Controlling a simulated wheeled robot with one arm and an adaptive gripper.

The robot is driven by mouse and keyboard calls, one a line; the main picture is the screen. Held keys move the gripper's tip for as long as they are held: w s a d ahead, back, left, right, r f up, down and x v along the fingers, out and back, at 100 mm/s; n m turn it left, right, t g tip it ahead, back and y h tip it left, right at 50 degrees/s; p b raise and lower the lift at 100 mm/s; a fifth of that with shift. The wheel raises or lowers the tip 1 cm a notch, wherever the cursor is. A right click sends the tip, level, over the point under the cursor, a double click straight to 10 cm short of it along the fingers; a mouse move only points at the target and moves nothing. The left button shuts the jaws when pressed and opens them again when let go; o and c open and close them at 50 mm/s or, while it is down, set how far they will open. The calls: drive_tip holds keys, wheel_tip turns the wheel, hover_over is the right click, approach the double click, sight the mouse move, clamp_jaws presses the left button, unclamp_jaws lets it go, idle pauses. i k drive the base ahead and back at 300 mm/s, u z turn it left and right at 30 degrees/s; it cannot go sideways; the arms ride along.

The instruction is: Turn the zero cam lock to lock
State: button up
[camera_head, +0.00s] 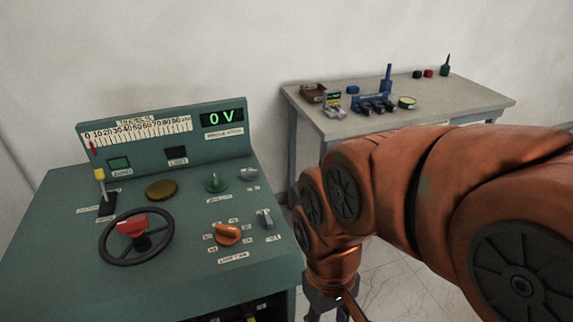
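The teal control console (60,220) stands at the left. Its small labels are too blurred to show which control is the zero cam lock. Two small grey knobs, an upper one (249,174) and a lower one (265,218), sit near its right edge. An orange knob (228,234) is left of the lower grey knob. A black handwheel (105,250) carries a red piece (131,225) at its centre. My gripper (336,310) is at the bottom edge, right of the console and apart from the knobs. Its fingertips are cut off by the frame.
The display (222,118) reads 0 V. A yellow-tipped lever (101,180) and a green knob (215,183) also rise from the console. A grey table (455,97) with tools stands behind my orange arm. Tiled floor (385,285) shows right of the console.

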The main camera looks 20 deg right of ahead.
sight(249, 175)
drive_tip(key=z, duration=0.2)
drive_tip(key=k, duration=1)
drive_tip(key=u, duration=1.4)
drive_tip(key=i, duration=1.3)
drive_tip(key=z, duration=1.05)
drive_tip(key=i, duration=0.3)
drive_tip(key=z, duration=0.2)
